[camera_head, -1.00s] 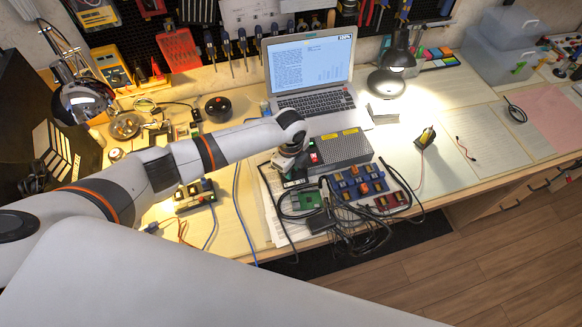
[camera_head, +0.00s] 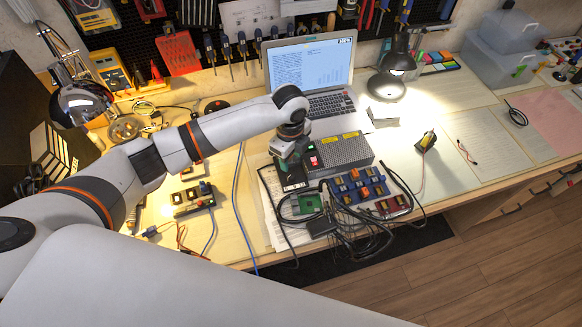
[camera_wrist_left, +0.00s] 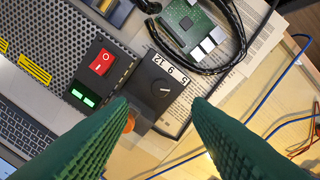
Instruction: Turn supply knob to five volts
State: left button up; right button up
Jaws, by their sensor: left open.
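The power supply (camera_head: 345,149) is a grey mesh box in front of the laptop, with a lit red switch (camera_wrist_left: 102,62) and a green display (camera_wrist_left: 84,97). On its dark end panel, the black knob (camera_wrist_left: 162,88) sits beside white labels 12, 9 and 5 (camera_wrist_left: 171,70). A small light mark shows on the knob; I cannot tell which label it faces. My left gripper (camera_wrist_left: 160,106) is open, its green fingers spread either side of the knob in the wrist view, apparently not touching it. In the head view the gripper (camera_head: 292,168) hides the knob. My right gripper is not in view.
The laptop (camera_head: 312,70) stands behind the supply. A green circuit board (camera_wrist_left: 188,22) and black cables (camera_head: 355,240) lie near the supply's front. The desk lamp (camera_head: 390,80) stands at the back right. Loose papers (camera_head: 485,140) cover the right of the bench.

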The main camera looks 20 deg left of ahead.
pick_arm(q)
jog(key=shift+r, duration=2.1)
